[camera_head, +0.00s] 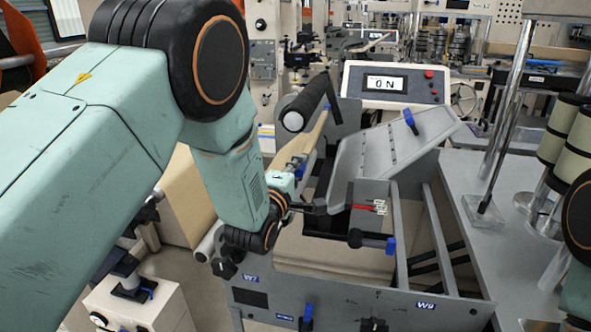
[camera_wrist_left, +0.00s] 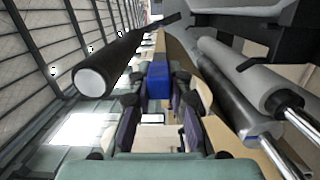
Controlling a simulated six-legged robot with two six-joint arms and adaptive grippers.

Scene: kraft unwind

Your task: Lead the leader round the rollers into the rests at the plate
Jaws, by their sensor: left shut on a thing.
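My left gripper (camera_head: 297,174) reaches in over the left side of the grey machine. In the left wrist view its fingers (camera_wrist_left: 158,100) are shut on a blue tab, the leader's end (camera_wrist_left: 158,80), and tan kraft paper shows behind it. The tan web (camera_head: 310,140) also shows beyond the gripper in the head view. A black roller (camera_head: 312,103) with a white end stands above the web; it shows in the left wrist view (camera_wrist_left: 125,60). Grey rollers (camera_wrist_left: 235,95) lie to the right there. The grey tilted plate (camera_head: 370,150) is right of the gripper. I cannot make out the rests.
A tan roll (camera_head: 185,200) is at the left. A grey table (camera_head: 505,240) with posts and spools is at right.

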